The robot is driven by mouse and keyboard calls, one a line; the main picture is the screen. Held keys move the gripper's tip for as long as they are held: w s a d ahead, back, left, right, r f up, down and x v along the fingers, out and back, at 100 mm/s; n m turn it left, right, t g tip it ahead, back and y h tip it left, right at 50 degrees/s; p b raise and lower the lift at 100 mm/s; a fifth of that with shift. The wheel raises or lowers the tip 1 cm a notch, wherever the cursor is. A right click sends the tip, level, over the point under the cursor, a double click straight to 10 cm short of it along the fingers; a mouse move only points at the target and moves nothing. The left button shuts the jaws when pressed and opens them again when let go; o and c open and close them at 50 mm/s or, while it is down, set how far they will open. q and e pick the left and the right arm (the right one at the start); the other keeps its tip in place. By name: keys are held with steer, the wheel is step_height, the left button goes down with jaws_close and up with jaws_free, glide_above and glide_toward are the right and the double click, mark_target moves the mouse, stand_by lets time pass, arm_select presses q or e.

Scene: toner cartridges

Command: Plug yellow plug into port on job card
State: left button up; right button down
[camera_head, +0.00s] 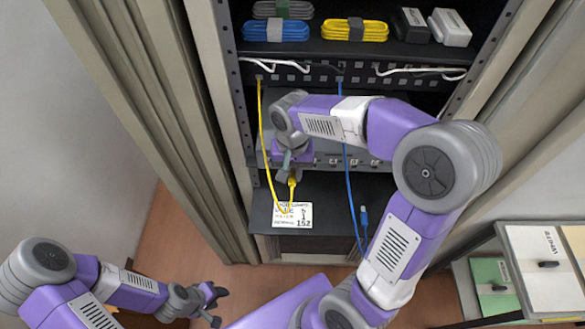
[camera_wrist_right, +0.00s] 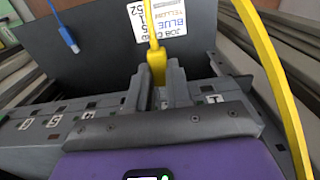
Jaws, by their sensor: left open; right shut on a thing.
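The yellow plug (camera_head: 292,181) is held in my right gripper (camera_head: 291,170), above the dark shelf. In the right wrist view the yellow plug (camera_wrist_right: 157,66) stands between the two grey fingers of the right gripper (camera_wrist_right: 159,92), which are shut on it. The white job card (camera_head: 292,215) lies on the shelf; its small print is hard to read. A grey device with a row of ports (camera_head: 345,161) is behind the right arm and partly hidden. Numbered labels show beside the fingers in the wrist view. My left gripper (camera_head: 217,306) is open and empty, low at left.
A blue cable hangs with its blue plug (camera_head: 363,216) free at the shelf's right. The yellow cable (camera_head: 262,130) loops from the upper panel (camera_head: 310,75). Coiled cables (camera_head: 275,30) and boxes (camera_head: 450,27) sit above. A folder stand (camera_head: 480,270) is at right.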

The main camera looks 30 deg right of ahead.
steer(key=shift+s+a, duration=0.45)
steer(key=shift+s, duration=0.25)
steer(key=shift+s, duration=0.15)
stand_by(0.3)
steer(key=shift+s+a+r, duration=0.25)
steer(key=shift+s+a, duration=0.15)
steer(key=shift+s, duration=0.2)
steer(key=shift+s+a+r, duration=0.25)
steer(key=shift+s+a, duration=0.15)
steer(key=shift+s, duration=0.15)
steer(key=shift+f, duration=0.1)
